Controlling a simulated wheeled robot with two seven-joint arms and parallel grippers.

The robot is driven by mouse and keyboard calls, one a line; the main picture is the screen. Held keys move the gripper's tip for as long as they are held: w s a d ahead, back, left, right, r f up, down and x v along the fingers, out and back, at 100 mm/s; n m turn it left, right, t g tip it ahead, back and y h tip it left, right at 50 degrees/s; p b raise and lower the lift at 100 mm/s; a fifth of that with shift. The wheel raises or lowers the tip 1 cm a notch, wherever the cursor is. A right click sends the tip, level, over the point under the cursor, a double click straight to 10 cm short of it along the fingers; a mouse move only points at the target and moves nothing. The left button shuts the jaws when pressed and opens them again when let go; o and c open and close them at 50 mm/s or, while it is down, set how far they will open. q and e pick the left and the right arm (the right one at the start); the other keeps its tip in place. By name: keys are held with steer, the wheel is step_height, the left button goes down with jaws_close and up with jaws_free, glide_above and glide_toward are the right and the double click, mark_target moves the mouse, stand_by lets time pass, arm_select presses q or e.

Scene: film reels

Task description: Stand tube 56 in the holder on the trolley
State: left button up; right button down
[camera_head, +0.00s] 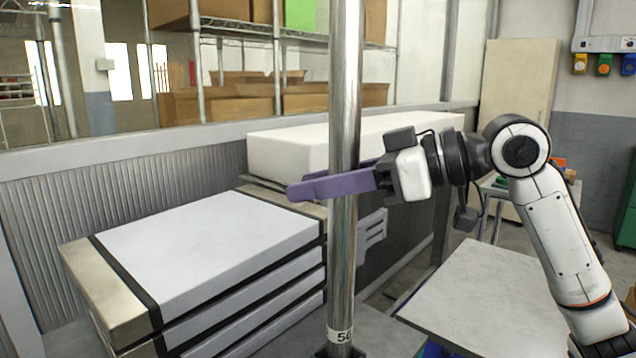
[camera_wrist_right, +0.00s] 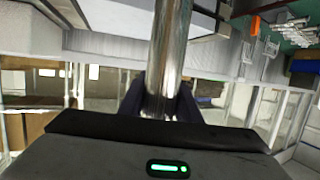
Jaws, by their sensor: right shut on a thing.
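Tube 56 (camera_head: 344,250) is a tall, shiny metal tube. It stands upright in the middle of the head view, and its top runs out of the picture. A white label with the number, partly cut to view, is near its low end. My right gripper (camera_head: 338,182) has purple fingers and is shut around the tube well above the label. In the right wrist view the tube (camera_wrist_right: 170,45) runs between the dark fingers (camera_wrist_right: 163,102). A dark piece (camera_head: 340,352) shows at the tube's foot at the bottom edge; whether it is the holder I cannot tell. My left gripper is out of view.
A stack of white-topped cases (camera_head: 200,250) with black bands is left of the tube. A long white block (camera_head: 290,152) lies behind it. A pale flat top (camera_head: 490,300) is at the lower right. Shelves with cardboard boxes (camera_head: 230,100) stand behind a low ribbed wall.

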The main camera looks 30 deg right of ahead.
steer(key=shift+f, duration=0.1)
steer(key=c, duration=1.6)
jaws_free()
steer(key=shift+f, duration=0.1)
steer(key=b+v, duration=0.3)
steer(key=v, duration=0.8)
